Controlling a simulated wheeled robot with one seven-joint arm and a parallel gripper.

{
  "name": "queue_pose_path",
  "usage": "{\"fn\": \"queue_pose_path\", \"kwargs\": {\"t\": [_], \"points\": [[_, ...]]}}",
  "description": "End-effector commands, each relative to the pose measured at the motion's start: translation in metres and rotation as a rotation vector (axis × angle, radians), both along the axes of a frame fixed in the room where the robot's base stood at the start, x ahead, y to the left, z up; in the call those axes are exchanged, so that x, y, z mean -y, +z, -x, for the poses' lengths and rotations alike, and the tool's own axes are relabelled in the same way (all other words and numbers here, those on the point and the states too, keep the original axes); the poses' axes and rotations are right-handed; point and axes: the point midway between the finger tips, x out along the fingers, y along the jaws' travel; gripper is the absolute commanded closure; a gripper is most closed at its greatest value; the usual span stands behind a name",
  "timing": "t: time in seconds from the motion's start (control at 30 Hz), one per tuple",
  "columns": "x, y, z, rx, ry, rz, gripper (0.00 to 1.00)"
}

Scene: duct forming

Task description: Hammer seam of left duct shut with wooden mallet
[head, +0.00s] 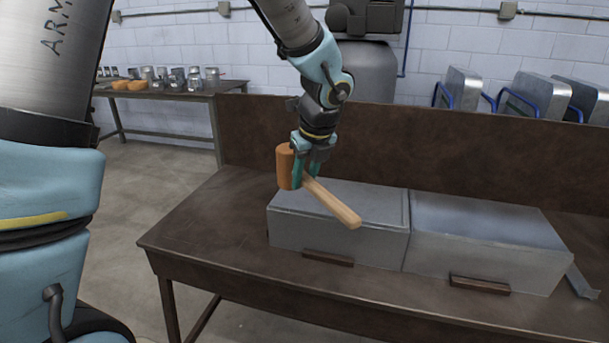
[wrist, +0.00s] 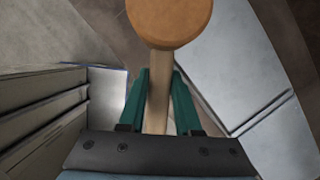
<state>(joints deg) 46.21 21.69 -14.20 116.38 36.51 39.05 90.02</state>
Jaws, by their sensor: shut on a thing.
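My gripper (head: 306,172) is shut on the handle of the wooden mallet (head: 285,167), close under its orange-brown head. The pale handle slants down to the right, over the left duct (head: 334,236). In the wrist view the round mallet head (wrist: 169,20) is at the top, with the handle between my green fingers (wrist: 157,100). The left duct is a grey metal box on the bench, with a seam strip along its top right edge. The mallet head hangs above the duct's left end, and contact with the duct cannot be told.
A second grey duct (head: 487,244) stands beside the left one on the brown bench (head: 190,235). Wooden blocks (head: 328,258) lie at the front of both ducts. A raised board (head: 420,150) runs behind them. The bench's left end is clear.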

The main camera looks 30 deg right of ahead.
Motion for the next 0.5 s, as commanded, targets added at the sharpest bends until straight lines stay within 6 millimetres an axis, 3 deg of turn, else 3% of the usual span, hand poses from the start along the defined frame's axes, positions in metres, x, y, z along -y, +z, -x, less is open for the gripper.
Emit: {"fn": "queue_pose_path", "kwargs": {"t": [0.1, 0.3, 0.5], "points": [[0.0, -0.036, 0.0, -0.001, -0.001, -0.002, 1.0], [0.0, -0.084, 0.0, 0.0, -0.001, 0.0, 1.0], [0.0, -0.063, 0.0, 0.0, 0.001, 0.001, 1.0]]}}
